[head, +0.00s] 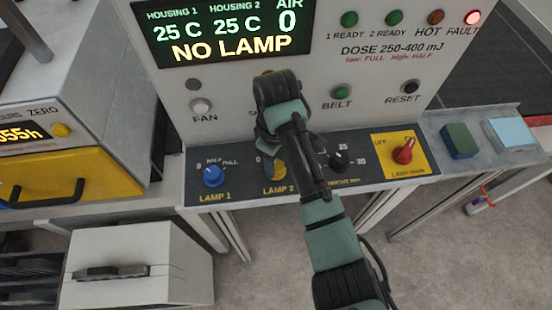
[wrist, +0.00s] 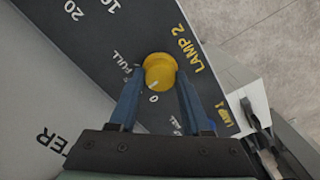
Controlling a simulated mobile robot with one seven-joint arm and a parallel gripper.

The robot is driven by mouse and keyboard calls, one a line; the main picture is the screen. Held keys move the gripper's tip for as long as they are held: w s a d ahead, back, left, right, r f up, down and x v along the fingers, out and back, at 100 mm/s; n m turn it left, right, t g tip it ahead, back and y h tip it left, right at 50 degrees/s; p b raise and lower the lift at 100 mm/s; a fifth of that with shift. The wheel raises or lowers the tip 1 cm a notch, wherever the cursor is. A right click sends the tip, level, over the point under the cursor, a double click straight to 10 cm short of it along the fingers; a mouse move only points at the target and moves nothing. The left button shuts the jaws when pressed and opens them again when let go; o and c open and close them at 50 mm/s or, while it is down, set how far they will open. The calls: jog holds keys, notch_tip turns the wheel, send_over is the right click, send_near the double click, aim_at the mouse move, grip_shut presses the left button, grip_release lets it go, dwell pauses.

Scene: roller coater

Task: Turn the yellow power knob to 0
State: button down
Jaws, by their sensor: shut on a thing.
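The yellow knob (wrist: 161,68), labelled LAMP 2, stands on the dark control strip (wrist: 113,58). My gripper (wrist: 160,76) is shut on it, with one blue finger on each side. A pale pointer mark shows on the knob's near side in the wrist view and faces roughly towards the printed 0. FULL is printed to its upper left. In the head view my gripper reaches down over the strip, and my arm and fingers hide much of the yellow knob.
A blue LAMP 1 knob (head: 213,176) is to the left. A black knob (head: 338,160) and a red switch (head: 404,151) on a yellow plate are to the right. The display (head: 222,33) reads NO LAMP, and the FAULT light (head: 473,17) is lit red.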

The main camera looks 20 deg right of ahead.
aim_at(276, 166)
jog(key=n+p, duration=0.1)
jog(key=n, duration=0.3)
jog(key=shift+r, duration=0.1)
jog(key=shift+w+n+p, duration=0.1)
jog(key=shift+n+p, duration=0.3)
jog(key=shift+n, duration=1.5)
jog(key=shift+c, duration=1.8)
grip_release()
notch_tip(276, 166, up, 13)
jog(key=p, duration=0.4)
jog(key=shift+p, duration=0.3)
